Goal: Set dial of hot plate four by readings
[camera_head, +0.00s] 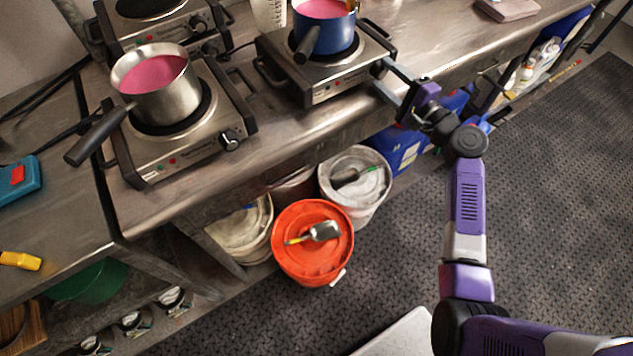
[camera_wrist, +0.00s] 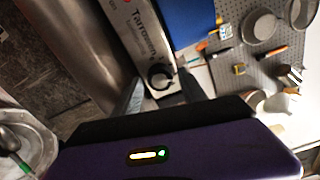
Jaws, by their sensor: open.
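A hot plate (camera_head: 330,90) at the right of the bench carries a blue pot (camera_head: 335,38) of pink liquid; I cannot read its number. My gripper (camera_head: 381,76) is at the right end of its front panel. In the wrist view, a black dial (camera_wrist: 160,76) on the lettered panel (camera_wrist: 143,32) sits between or just ahead of the open fingers (camera_wrist: 160,93). I cannot tell whether they touch it. In the head view this dial is hidden by my gripper. No readings are legible.
Another hot plate (camera_head: 172,158) holds a steel pot (camera_head: 155,85) with pink liquid; its dial (camera_head: 230,140) faces front. A third hot plate (camera_head: 150,27) stands behind. An orange-lidded bucket (camera_head: 300,265) and a white bucket (camera_head: 352,205) stand below. The dark floor (camera_head: 560,200) is clear at right.

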